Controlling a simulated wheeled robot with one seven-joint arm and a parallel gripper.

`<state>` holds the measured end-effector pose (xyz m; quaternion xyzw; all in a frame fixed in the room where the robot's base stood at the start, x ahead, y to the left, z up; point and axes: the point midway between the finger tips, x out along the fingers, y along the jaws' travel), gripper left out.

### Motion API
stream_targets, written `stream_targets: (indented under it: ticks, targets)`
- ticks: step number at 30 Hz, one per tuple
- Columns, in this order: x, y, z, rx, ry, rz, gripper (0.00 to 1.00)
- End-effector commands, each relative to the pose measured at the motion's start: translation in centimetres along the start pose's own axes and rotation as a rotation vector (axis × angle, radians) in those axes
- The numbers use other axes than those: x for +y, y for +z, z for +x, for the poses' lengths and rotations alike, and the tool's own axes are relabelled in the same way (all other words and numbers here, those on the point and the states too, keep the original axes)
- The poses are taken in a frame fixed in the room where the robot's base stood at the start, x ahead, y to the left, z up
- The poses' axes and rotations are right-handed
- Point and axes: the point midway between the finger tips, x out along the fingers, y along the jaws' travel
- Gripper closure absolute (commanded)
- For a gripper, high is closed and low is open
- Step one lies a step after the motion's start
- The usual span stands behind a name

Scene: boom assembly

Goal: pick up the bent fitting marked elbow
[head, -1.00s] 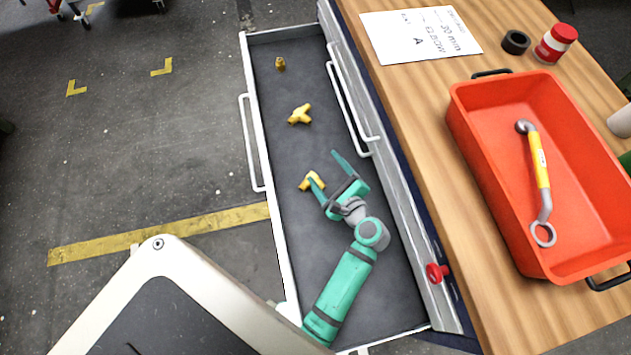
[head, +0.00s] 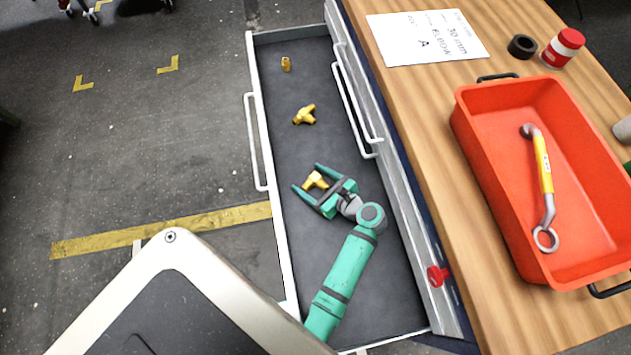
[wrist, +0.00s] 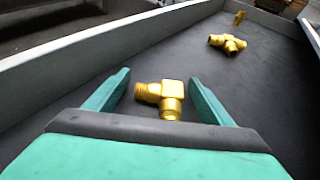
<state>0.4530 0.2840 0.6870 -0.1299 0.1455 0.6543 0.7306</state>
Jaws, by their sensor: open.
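The bent brass fitting, the elbow (head: 315,180), lies on the dark floor of the open drawer (head: 352,265). My gripper (head: 306,177) is open around it, with one finger on each side. In the wrist view the elbow (wrist: 163,97) sits between the two green fingertips (wrist: 158,80), with a gap on both sides. Its lower end is partly hidden by the gripper's dark palm edge. No marking on the fitting can be read.
A brass tee-shaped fitting (head: 305,114) and a small straight fitting (head: 286,64) lie farther up the drawer. On the bench stand an orange tray (head: 500,190) with a yellow-handled wrench (head: 542,170), a paper sheet (head: 425,38), black tape (head: 521,46) and a red-white can (head: 562,47).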

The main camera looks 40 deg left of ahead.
Motion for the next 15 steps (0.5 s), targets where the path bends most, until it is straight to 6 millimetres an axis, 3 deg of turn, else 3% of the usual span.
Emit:
stream_targets:
  ticks: [3, 11, 15]
  targets:
    - [0.03, 0.00, 0.98, 0.000, 0.001, 0.000, 0.24]
    - [0.00, -0.02, 1.13, 0.000, -0.001, 0.000, 0.24]
    - [0.00, -0.02, 1.11, 0.000, -0.001, 0.000, 0.58]
